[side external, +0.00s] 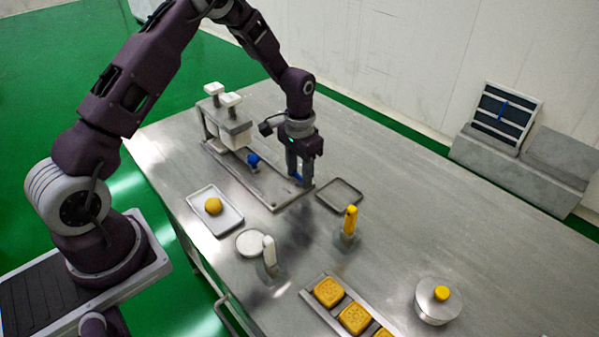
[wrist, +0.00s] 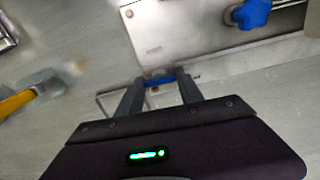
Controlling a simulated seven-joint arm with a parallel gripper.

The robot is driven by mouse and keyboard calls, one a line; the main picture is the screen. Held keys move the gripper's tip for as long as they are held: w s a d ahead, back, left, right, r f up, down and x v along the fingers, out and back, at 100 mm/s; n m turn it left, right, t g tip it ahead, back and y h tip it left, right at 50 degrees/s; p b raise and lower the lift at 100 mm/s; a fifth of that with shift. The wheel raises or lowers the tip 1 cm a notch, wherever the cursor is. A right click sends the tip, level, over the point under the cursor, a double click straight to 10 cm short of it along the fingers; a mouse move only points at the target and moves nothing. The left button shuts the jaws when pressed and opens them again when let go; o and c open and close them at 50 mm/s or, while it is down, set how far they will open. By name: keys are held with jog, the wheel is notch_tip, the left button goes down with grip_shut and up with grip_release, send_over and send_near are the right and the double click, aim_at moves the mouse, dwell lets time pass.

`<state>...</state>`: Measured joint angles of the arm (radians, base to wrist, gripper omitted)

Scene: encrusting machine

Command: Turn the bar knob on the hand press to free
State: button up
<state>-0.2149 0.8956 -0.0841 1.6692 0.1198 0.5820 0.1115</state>
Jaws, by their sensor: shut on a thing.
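The hand press (side external: 262,188) is a grey metal base plate with a white-topped upright at its back left; its plate also shows in the wrist view (wrist: 185,30). A blue bar knob (wrist: 158,79) sits at the plate's near edge, between my fingertips. My gripper (side external: 303,182) points down over the right end of the plate and is shut on this knob. The fingers mostly hide the knob in the side view, where only a bit of blue shows. A second blue knob (side external: 253,160) stands further back on the plate, apart from my gripper; it also shows in the wrist view (wrist: 251,13).
An empty dark-rimmed tray (side external: 340,195) lies just right of my gripper. A yellow-handled tool (side external: 350,222) and a white-handled tool (side external: 269,250) stand nearer. A tray with a yellow ball (side external: 228,218) lies at left. A yellow-knobbed lidded pot (side external: 437,300) is at right. The table's far right is clear.

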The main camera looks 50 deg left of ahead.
jog(key=shift+n, duration=0.4)
jog(key=o, duration=1.4)
notch_tip(320, 180, up, 7)
jog(key=shift+r, duration=0.1)
